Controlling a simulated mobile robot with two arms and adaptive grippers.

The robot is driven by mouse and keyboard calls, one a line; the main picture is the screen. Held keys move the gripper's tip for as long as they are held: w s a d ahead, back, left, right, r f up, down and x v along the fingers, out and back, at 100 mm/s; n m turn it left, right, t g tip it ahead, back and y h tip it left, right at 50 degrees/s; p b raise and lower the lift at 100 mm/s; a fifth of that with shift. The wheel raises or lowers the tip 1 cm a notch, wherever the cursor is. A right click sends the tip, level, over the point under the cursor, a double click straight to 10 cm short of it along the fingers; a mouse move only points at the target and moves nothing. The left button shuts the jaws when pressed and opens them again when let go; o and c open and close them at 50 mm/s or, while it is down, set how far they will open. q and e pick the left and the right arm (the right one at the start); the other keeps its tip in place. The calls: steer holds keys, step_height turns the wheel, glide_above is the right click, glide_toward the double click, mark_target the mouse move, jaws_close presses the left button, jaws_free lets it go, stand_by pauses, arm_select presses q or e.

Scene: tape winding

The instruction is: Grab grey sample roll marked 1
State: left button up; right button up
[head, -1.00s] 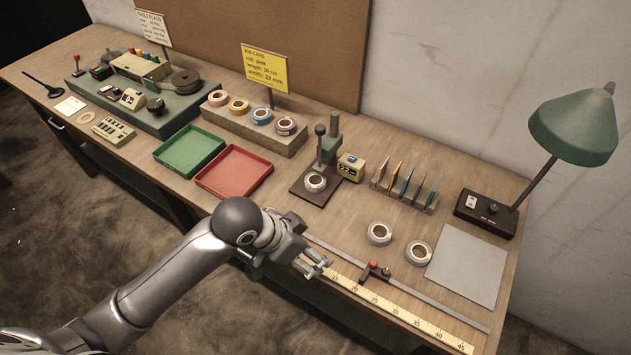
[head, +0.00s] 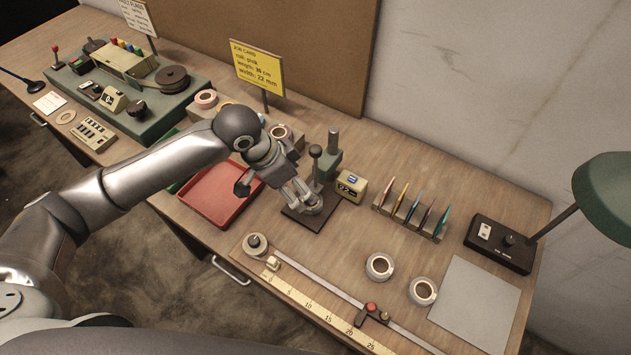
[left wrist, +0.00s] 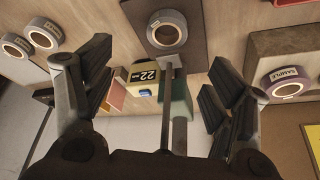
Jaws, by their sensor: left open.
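A grey sample roll (left wrist: 167,32) sits on the dark base of the small press stand; its number cannot be read. My left gripper (head: 308,203) is over this roll in the head view and hides much of it. In the left wrist view my left gripper (left wrist: 162,98) has its fingers wide apart with nothing held, and the roll shows beyond them at the top. Two more grey-white rolls, the left one (head: 379,266) and the right one (head: 423,291), lie on the table right of the stand. My right gripper is out of view.
The press's upright post (head: 333,150) and lever stand close to my gripper. A yellow display box reading 22 (head: 351,187) is right of it. A red tray (head: 208,196) lies left, partly under my arm. A ruler (head: 310,308) runs along the front edge.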

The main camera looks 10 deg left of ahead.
mark_target(310, 205)
arm_select(q)
steer(key=shift+w+d+f, duration=0.2)
steer(key=shift+w+f, duration=0.3)
steer(key=shift+f, duration=0.25)
steer(key=x, duration=0.3)
steer(key=shift+s+d+f+p, duration=0.1)
steer(key=shift+s+f+p, duration=0.15)
steer(key=shift+s+p, duration=0.1)
steer(key=shift+w+f, duration=0.2)
steer(key=shift+f, duration=0.1)
steer(key=x, duration=0.1)
steer(key=p+x, duration=0.1)
steer(key=x, duration=0.2)
steer(key=shift+w+a, duration=0.25)
steer(key=shift+a, duration=0.05)
steer(key=shift+w+d+f, duration=0.1)
steer(key=shift+d+f, duration=0.05)
steer(key=shift+f, duration=0.25)
steer(key=c, duration=1)
steer(key=shift+o, duration=0.2)
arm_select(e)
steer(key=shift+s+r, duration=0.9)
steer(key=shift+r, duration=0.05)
